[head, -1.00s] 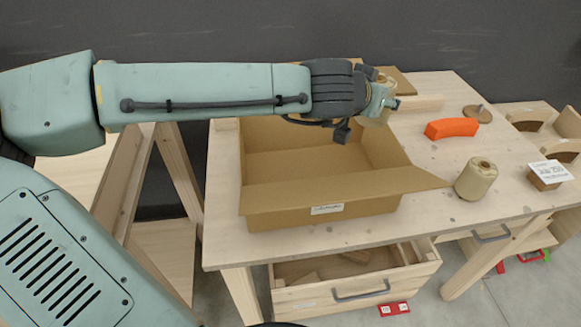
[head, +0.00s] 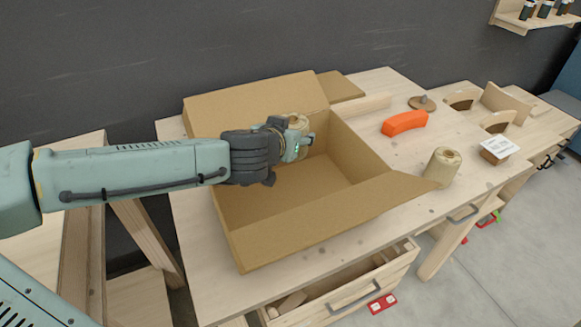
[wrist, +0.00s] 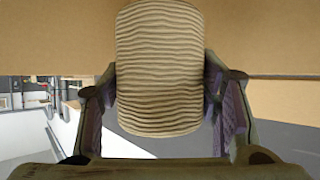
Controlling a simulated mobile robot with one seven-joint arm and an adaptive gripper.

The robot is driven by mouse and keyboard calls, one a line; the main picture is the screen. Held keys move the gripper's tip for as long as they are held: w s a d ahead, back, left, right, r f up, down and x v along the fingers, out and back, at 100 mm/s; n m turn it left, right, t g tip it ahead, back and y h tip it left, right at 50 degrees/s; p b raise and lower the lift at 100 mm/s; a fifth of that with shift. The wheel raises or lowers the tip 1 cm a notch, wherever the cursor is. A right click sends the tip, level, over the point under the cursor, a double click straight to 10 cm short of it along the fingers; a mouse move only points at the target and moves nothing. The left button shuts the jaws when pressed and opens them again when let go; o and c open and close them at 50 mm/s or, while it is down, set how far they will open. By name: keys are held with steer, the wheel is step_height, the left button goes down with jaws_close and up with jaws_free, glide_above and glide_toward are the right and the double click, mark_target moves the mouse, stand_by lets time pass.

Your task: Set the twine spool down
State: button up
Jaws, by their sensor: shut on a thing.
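A twine spool (wrist: 160,75), tan and ridged with wound cord, fills the middle of the wrist view between the two fingers of my gripper (wrist: 165,110). In the head view my gripper (head: 300,143) is over the open cardboard box (head: 290,243), and the held spool (head: 298,122) shows partly behind it. My gripper is shut on this spool. Its clearance from the box floor is hard to tell. A second twine spool (head: 443,167) stands upright on the workbench (head: 345,262), right of the box.
The box's flaps stick out, the right one close to the standing spool. An orange curved piece (head: 404,123), a round wooden disc with a knob (head: 422,103) and a labelled small box (head: 495,150) lie on the right. A drawer (head: 345,290) stands open below.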

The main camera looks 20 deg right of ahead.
step_height(320, 180, down, 9)
stand_by(0.4)
steer(key=shift+f, duration=0.15)
steer(key=o, duration=1)
steer(key=shift+c, duration=0.2)
steer(key=shift+r, duration=0.2)
